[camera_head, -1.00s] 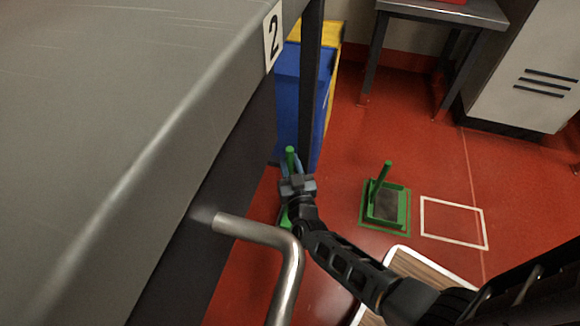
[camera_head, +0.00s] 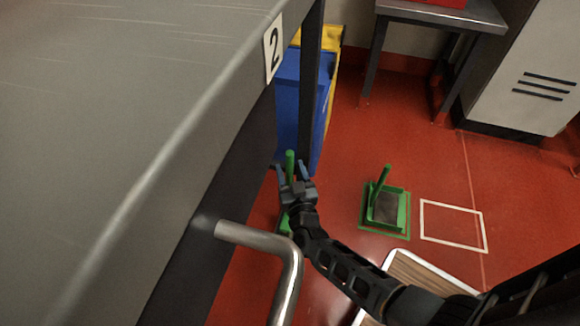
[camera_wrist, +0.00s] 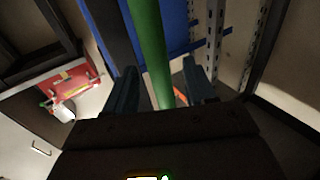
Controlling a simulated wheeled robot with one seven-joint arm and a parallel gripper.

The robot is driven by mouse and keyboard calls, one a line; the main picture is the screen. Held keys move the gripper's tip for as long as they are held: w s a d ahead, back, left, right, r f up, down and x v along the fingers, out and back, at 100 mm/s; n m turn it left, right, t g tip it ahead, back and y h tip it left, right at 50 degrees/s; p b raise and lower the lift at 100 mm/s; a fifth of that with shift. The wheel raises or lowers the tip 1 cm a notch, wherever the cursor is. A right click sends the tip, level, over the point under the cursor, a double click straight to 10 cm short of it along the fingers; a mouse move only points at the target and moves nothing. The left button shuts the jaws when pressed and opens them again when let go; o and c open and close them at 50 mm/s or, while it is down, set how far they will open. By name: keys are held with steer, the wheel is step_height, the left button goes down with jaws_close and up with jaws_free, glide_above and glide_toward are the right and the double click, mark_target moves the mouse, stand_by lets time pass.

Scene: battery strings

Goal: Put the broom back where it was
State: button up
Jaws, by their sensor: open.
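The green broom (camera_head: 290,160) stands roughly upright beside the dark table leg, and its lower green part shows under my gripper. My gripper (camera_head: 292,173) is open, with its blue fingers spread on either side of the handle. In the wrist view the green handle (camera_wrist: 150,45) runs between the two fingers of my gripper (camera_wrist: 160,88), with room visible on both sides. The broom's foot is mostly hidden behind my arm. A green dustpan (camera_head: 386,209) with an upright handle stands inside a green floor outline.
A white floor outline (camera_head: 453,225), empty, lies right of the dustpan. The grey table (camera_head: 120,120) marked 2 fills the left, with a bent metal bar (camera_head: 255,235) in front. A blue bin (camera_head: 288,100) stands behind the table leg. Red floor lies open between.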

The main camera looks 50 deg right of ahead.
steer(key=r+p+v, duration=0.1)
steer(key=p+v, duration=0.1)
steer(key=v, duration=0.9)
steer(key=s+a+r+n+t+y, duration=0.35)
steer(key=s+a+r+y, duration=0.35)
steer(key=s+a+r, duration=0.4)
steer(key=s+a+r+n+g+y, duration=0.1)
steer(key=s+r+n+y, duration=0.1)
steer(key=s+r, duration=0.3)
steer(key=s+a+r+n+g+y, duration=0.1)
steer(key=s+r, duration=0.4)
steer(key=r, duration=0.6)
steer(key=shift+s+r+n+g+y, duration=0.15)
steer(key=shift+r+n+g+y, duration=0.2)
steer(key=shift+n+y, duration=0.65)
steer(key=shift+d, duration=0.1)
